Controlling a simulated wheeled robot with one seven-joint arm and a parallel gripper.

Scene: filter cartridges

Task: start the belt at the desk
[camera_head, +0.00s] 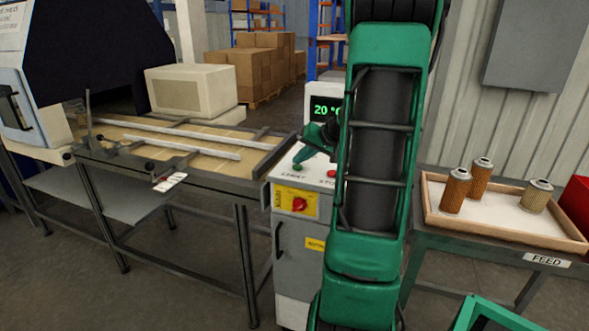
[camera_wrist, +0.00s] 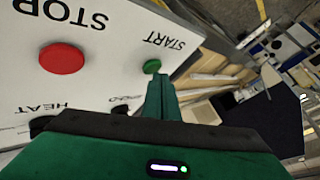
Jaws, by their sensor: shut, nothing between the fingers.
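The control desk (camera_head: 309,262) stands in the middle of the head view, partly hidden by my arm. Its sloped white top carries a green START button (camera_head: 297,167) and a red STOP button (camera_head: 332,173). In the wrist view the green START button (camera_wrist: 152,65) shows just past my fingertips, and the red STOP button (camera_wrist: 61,59) is to the left. My gripper (camera_head: 299,158) is shut and empty, pointing down at the START button. In the wrist view its fingertips (camera_wrist: 158,78) almost meet the button's edge; I cannot tell whether they touch it.
A red rotary switch (camera_head: 299,204) on a yellow plate is on the desk's front. The belt table (camera_head: 185,140) runs left. A wooden tray (camera_head: 482,228) with 3 filter cartridges is on the FEED table at right. HEAT lettering lies near my gripper.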

